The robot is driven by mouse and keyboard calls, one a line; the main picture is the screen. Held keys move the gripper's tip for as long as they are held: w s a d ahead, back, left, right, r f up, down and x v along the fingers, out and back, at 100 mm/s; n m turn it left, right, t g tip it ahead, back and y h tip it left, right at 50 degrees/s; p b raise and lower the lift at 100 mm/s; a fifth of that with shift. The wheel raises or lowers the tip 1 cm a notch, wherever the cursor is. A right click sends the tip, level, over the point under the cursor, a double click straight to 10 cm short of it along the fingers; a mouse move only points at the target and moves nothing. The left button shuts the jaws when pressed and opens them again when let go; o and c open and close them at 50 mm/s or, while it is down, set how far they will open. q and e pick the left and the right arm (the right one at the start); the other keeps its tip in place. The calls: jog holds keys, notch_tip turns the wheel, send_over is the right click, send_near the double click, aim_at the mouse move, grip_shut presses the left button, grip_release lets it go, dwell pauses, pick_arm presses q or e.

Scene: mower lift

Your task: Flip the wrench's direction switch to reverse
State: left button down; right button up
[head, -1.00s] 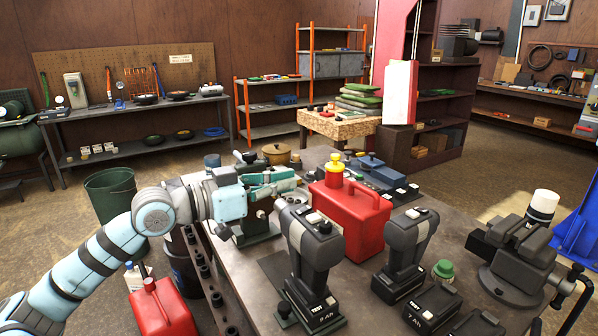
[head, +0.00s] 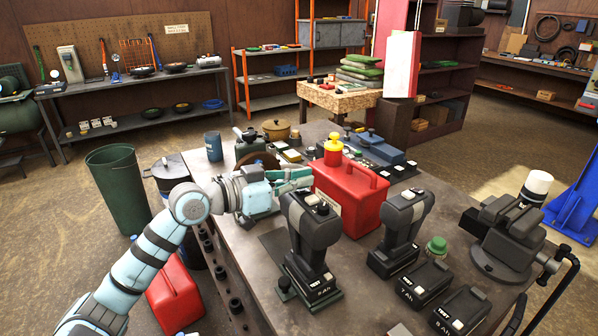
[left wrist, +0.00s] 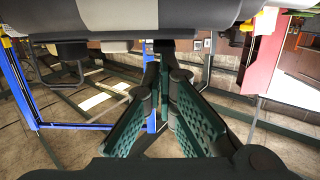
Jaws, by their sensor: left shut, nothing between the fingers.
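Two similar dark cordless tools stand upright on the bench: the nearer-left wrench (head: 311,232), on a battery marked 5 Ah, and another tool (head: 402,231) to its right. My left gripper (head: 308,178) is shut and empty, just behind and above the left wrench's head. In the left wrist view its green fingers (left wrist: 160,52) converge just below a large dark and light grey body (left wrist: 110,15) across the top, seemingly the wrench. I cannot tell whether they touch. The direction switch cannot be made out. My right gripper is not in view.
A red jerrycan (head: 350,198) with a yellow cap stands right behind the left wrench. Bare bench top (head: 372,295) shows between the tools.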

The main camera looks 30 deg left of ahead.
aim_at(303, 191)
pick_arm(q)
jog(key=r+p, duration=0.5)
jog(key=shift+w+d+r, duration=0.1)
jog(key=shift+w+r, duration=0.05)
jog(key=shift+w, duration=0.15)
jog(key=r+b+v, duration=0.1)
jog(key=b+v, duration=0.8)
jog(key=b, duration=0.5)
jog(key=shift+r, duration=0.4)
